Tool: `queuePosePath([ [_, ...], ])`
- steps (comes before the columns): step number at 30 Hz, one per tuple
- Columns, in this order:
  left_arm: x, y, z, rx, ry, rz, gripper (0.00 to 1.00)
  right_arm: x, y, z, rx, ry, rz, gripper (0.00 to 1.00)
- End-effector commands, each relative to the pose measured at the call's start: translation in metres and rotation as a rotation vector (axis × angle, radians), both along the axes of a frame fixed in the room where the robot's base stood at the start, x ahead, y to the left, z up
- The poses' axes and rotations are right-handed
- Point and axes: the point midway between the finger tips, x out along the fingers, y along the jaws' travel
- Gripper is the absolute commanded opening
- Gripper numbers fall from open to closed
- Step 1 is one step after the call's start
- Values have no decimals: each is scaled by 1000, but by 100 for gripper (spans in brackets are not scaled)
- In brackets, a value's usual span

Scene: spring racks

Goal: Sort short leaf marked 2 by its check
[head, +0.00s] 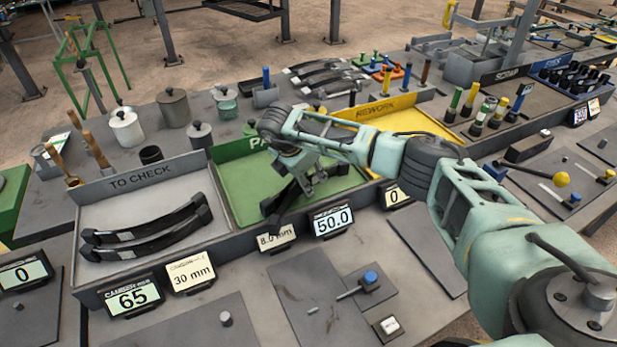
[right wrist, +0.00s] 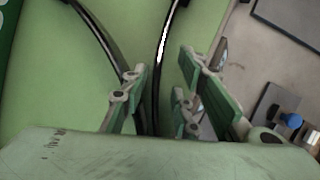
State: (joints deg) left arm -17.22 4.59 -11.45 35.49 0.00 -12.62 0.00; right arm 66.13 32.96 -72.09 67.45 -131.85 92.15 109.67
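Two long dark curved leaves (head: 150,232) lie in the white TO CHECK tray (head: 105,201); no mark 2 is readable on them. My right gripper (head: 300,190) is low over the green PASS tray (head: 235,178), with dark leaves (head: 281,203) beside and under it. In the right wrist view, a dark leaf with a bright edge (right wrist: 164,45) runs between the fingers of the right gripper (right wrist: 160,95), which stand apart with gaps beside it. Another dark leaf (right wrist: 98,32) curves in from the left. Their marks are not readable. My left gripper is out of view.
The yellow REWORK tray (head: 425,122) stands to the right of PASS, partly behind my arm. Displays read 65 (head: 132,297) and 50.0 (head: 333,220); cards read 30 mm (head: 190,273) and 8.0 mm (head: 277,238). Pots (head: 126,128) and several leaves (head: 325,72) stand behind.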

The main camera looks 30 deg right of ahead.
Motion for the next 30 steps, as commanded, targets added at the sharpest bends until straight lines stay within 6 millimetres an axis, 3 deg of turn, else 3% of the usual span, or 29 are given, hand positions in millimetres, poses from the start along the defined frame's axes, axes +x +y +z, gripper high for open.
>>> queuePosePath([
  [5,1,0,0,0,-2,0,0,-1,4,6,2,0,2,30],
  [21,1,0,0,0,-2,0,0,-13,40,100,2,-3,2,30],
  [30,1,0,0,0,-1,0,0,-15,44,112,0,-1,-1,30],
])
